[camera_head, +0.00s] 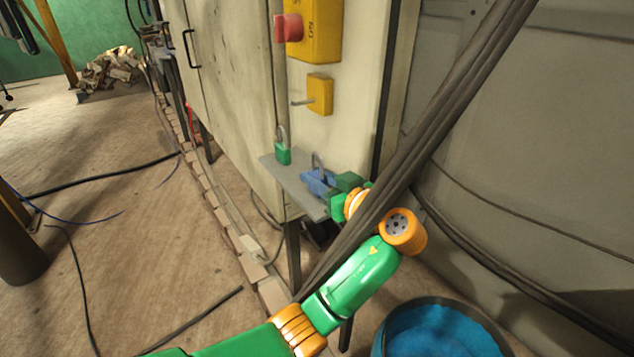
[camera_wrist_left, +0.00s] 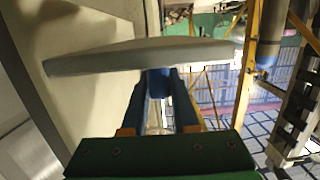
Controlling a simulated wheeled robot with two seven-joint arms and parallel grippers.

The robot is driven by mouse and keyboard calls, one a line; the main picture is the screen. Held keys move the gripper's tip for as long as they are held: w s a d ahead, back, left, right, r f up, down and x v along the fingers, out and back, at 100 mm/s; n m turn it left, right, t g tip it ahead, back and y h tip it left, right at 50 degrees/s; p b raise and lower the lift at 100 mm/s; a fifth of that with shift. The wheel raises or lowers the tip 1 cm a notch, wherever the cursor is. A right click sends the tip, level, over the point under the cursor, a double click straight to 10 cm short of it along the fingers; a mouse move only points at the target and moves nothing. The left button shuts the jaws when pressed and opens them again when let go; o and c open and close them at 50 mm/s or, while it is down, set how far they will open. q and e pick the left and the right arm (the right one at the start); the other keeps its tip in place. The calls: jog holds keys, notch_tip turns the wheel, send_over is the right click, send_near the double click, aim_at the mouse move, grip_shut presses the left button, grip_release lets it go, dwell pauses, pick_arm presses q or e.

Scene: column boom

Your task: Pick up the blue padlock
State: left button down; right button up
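The blue padlock (camera_head: 319,182) stands on a grey shelf (camera_head: 291,181) on the cabinet's end face, its grey shackle up. My left gripper (camera_head: 322,191) comes in from the right, low over the shelf, and overlaps the padlock. In the left wrist view the two blue fingers (camera_wrist_left: 160,98) lie on either side of the blue padlock body (camera_wrist_left: 158,82), which fills the gap at their tips. Whether they press on it is not clear. The shelf (camera_wrist_left: 120,57) crosses above them in that view. My right gripper is not in view.
A green padlock (camera_head: 283,154) stands farther along the shelf. A thick dark cable bundle (camera_head: 436,125) slants in front of my left arm. A yellow box with a red knob (camera_head: 313,30) and a smaller yellow box (camera_head: 320,94) are above. A blue-filled tub (camera_head: 440,330) stands below right.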

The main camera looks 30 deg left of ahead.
pick_arm(q)
notch_tip(320, 180, up, 11)
jog(key=shift+f+p, duration=0.1)
jog(key=shift+p, duration=0.2)
jog(key=shift+r+p, duration=0.6)
jog(key=shift+r, duration=0.1)
jog(key=shift+f, duration=0.1)
